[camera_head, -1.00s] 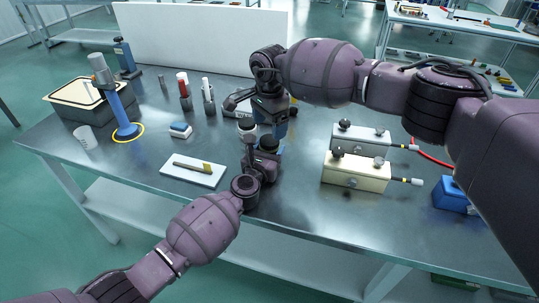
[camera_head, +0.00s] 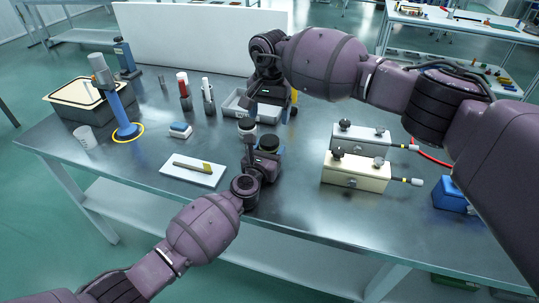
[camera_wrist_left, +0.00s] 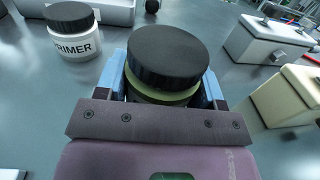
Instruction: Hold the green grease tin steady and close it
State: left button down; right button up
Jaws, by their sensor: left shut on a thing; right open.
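The green grease tin (camera_wrist_left: 170,97) stands between the blue fingers of my left gripper (camera_wrist_left: 167,92) in the left wrist view. A wide black ribbed lid (camera_wrist_left: 163,52) sits on top of it, and a green band shows under the lid's rim. The lid looks slightly tilted there; I cannot tell whether it is fully seated. In the head view my left gripper (camera_head: 266,157) is shut on the tin, with the black lid on top. My right gripper (camera_head: 268,108) is open, above and behind the tin, apart from the lid. Its fingers are partly hidden.
A white primer jar (camera_wrist_left: 73,44) with a black lid stands beside the tin. A grey tray (camera_head: 236,104) lies behind. Two boxes with knobs, cream (camera_head: 352,172) and grey (camera_head: 358,137), stand right. A white board (camera_head: 196,175) lies left. The table front is clear.

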aim_at(270, 140)
dwell(0.3)
jog(key=shift+f, duration=4.05)
jog(key=c, duration=0.9)
jog(key=m, duration=0.6)
jog(key=shift+m, duration=0.3)
jog(key=shift+c, duration=0.3)
jog(key=o, duration=1)
